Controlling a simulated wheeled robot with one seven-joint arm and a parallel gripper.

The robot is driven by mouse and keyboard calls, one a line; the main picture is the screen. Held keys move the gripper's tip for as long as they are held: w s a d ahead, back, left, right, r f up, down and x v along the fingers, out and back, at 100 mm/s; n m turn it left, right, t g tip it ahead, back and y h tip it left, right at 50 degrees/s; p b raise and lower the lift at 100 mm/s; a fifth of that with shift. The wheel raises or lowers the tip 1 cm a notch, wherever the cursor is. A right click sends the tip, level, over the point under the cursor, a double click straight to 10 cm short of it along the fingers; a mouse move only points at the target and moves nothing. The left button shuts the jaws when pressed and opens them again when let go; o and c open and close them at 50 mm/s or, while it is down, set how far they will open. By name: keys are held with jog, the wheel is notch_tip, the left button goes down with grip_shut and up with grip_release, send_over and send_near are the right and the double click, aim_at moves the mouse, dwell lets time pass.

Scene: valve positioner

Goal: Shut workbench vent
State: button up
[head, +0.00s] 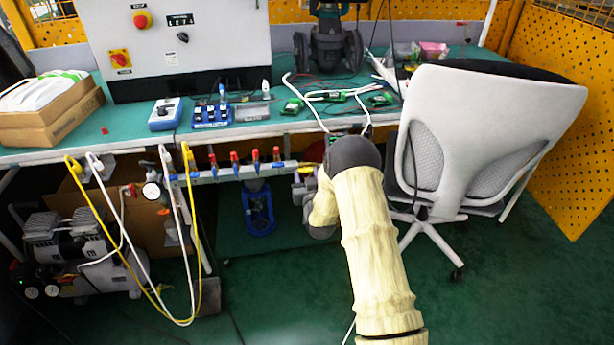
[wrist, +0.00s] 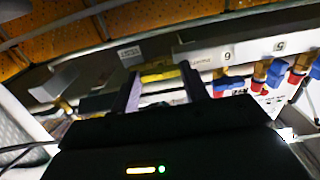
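A pale manifold bar (head: 222,174) runs along the bench's front edge in the head view, with several red-handled valves (head: 235,163) on it. A yellow handle (head: 305,169) shows at its right end, beside my arm. In the wrist view, a yellow handle (wrist: 162,75) lies crosswise between and beyond the fingertips of my gripper (wrist: 163,80). My gripper is open, with its fingers wide apart; I cannot tell whether either touches the handle. In the head view, my arm hides the gripper. No label naming the vent is readable.
The workbench (head: 130,140) carries a control cabinet, small devices and circuit boards. A white office chair (head: 465,140) stands close on the right of my arm. Yellow and white hoses (head: 110,240) hang at left near a compressor (head: 68,245). Green floor is clear in front.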

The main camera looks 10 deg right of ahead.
jog(key=c, duration=0.3)
jog(key=shift+c, duration=0.2)
jog(key=shift+n, duration=0.5)
jog(key=n+b, duration=0.4)
jog(key=n, duration=1.2)
jog(key=shift+f+n, duration=0.1)
jog(key=shift+n, duration=0.3)
jog(key=o, duration=1)
